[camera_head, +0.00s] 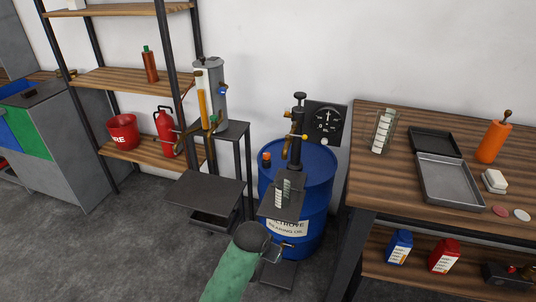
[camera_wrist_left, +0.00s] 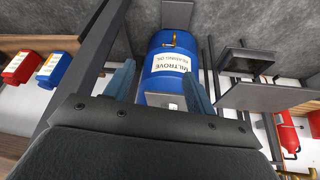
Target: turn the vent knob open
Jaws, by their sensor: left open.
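A blue oil drum (camera_head: 315,215) stands on the floor between the shelf and the workbench. On its top, at the left, is a small dark fitting with an orange cap (camera_head: 266,158), which may be the vent knob. A dark pump with brass parts (camera_head: 296,140) rises from the drum. My left gripper (camera_head: 278,254) is in front of the drum's lower part, below its top. In the left wrist view the gripper (camera_wrist_left: 158,90) is open and empty, with the labelled drum (camera_wrist_left: 160,62) beyond its fingers. The drum's top fittings are not clear there. My right gripper is not in view.
The wooden workbench (camera_head: 400,185) is close on the right. A gauge (camera_head: 326,121) is on the wall behind.

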